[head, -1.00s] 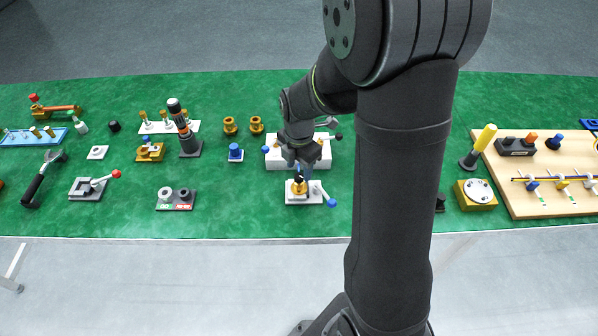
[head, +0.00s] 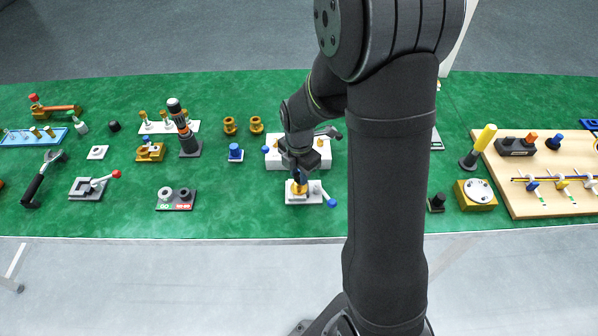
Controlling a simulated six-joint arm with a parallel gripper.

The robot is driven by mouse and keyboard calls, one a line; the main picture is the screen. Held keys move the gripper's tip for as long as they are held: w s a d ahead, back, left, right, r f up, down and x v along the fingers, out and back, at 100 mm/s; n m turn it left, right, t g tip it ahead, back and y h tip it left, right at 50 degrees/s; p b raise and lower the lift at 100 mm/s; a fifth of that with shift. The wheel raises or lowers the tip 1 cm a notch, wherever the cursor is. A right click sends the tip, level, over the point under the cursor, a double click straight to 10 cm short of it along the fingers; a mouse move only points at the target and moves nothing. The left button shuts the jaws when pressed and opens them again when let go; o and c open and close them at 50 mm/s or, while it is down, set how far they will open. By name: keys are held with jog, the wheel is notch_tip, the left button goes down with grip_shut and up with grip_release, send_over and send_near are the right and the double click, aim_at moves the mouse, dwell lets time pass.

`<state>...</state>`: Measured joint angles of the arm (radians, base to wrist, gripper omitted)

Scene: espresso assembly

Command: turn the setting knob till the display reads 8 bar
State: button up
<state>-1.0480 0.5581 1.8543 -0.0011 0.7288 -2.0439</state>
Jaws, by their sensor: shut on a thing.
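A white plate (head: 290,198) near the table's front edge bears a brass fitting (head: 299,188) and a lever with a blue ball end (head: 332,203). The dark setting knob sat on top of the fitting in the earlier view; it is now hidden by the fingers. My gripper (head: 300,178) points down over the fitting, its fingers closed around the knob at the top. The knob's exact turn cannot be seen. No readable display figure shows in this view.
A white block (head: 283,163) with levers stands just behind my gripper. A blue-capped part (head: 235,152) stands to the left, and a GO/NO-GO gauge block (head: 175,205) lies further left. A yellow block (head: 476,195) is to the right. Green table is clear around the plate.

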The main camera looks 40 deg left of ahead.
jog(key=m, duration=0.3)
jog(key=shift+m, duration=0.4)
jog(key=m, duration=0.3)
jog(key=shift+m, duration=0.3)
jog(key=m, duration=0.3)
jog(key=shift+m, duration=0.4)
jog(key=m, duration=0.3)
jog(key=shift+m, duration=0.3)
jog(key=m, duration=0.3)
jog(key=shift+m, duration=0.3)
jog(key=m, duration=0.3)
jog(key=shift+m, duration=0.3)
jog(key=m, duration=0.4)
jog(key=shift+m, duration=1.8)
